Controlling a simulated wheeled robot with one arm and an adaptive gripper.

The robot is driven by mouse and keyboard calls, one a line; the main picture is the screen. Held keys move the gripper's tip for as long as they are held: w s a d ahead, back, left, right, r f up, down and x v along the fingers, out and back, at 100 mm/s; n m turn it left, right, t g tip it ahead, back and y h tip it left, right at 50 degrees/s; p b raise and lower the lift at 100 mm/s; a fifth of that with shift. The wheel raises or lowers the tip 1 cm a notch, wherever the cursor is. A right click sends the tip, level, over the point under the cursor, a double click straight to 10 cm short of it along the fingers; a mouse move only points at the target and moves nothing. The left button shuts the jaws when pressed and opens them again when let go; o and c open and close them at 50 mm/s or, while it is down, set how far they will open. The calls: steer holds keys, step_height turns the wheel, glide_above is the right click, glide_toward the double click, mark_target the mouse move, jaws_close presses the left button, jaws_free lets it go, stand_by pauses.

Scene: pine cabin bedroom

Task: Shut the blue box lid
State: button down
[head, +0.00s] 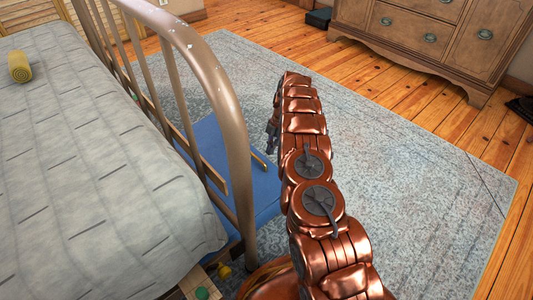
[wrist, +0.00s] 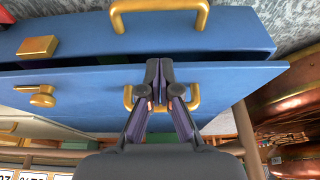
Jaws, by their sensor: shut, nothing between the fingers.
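The blue box (head: 228,158) sits low beside the bed, partly hidden behind the metal bed frame in the head view. In the wrist view, two blue parts (wrist: 75,30) (wrist: 80,92) face each other with a narrow dark gap between them, so the lid looks ajar. I cannot tell for certain which part is the lid. A gold handle (wrist: 160,16) is on the upper part, and another (wrist: 190,103) is behind my fingers. My gripper (wrist: 160,72) is shut and empty, its fingertips in front of the lower blue part. Contact is unclear. It also shows partly in the head view (head: 271,135).
The bed (head: 90,170) and its metal frame (head: 228,95) stand close on the left. A patterned rug (head: 420,170) gives free floor to the right. A wooden dresser (head: 425,35) stands at the back right. A gold latch piece (wrist: 42,97) juts out at the left.

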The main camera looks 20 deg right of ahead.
steer(key=shift+w+d+r+b, duration=0.15)
steer(key=shift+w+d, duration=0.15)
steer(key=shift+d, duration=0.55)
steer(key=shift+w+d+r+b, duration=0.1)
steer(key=shift+w+d+b, duration=0.15)
steer(key=shift+d, duration=0.65)
steer(key=shift+w+d+r+b, duration=0.15)
steer(key=shift+w+d, duration=0.2)
steer(key=shift+d, duration=0.5)
steer(key=shift+r, duration=0.1)
